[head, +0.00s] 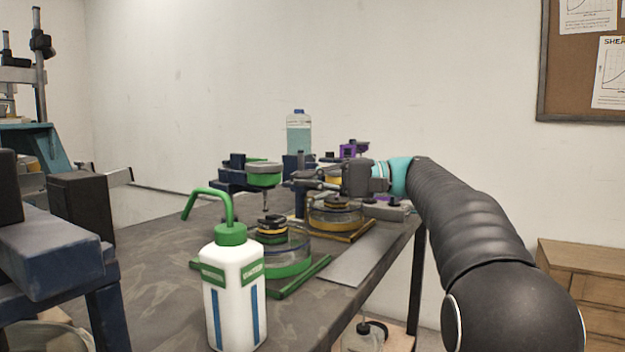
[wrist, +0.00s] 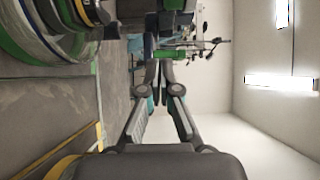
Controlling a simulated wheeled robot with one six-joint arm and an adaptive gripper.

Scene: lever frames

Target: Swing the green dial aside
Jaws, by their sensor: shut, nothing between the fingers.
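The green dial (head: 264,179) has a grey top and sits on a dark blue bracket (head: 233,172) in the head view. A thin stem hangs below it. My gripper (head: 303,182) is shut and empty, reaching in from the right at about the dial's height. Its fingertips appear close to the dial's right side; I cannot tell whether they touch. In the wrist view my gripper (wrist: 161,72) shows its fingers together with nothing between them.
A green-rimmed dish (head: 292,267) with stacked weights (head: 271,229) stands below the dial. A yellow-rimmed dish (head: 338,217) stands behind it. A white bottle with a green spout (head: 236,285) is in front. A clear bottle (head: 299,135) and a purple part (head: 348,150) are behind.

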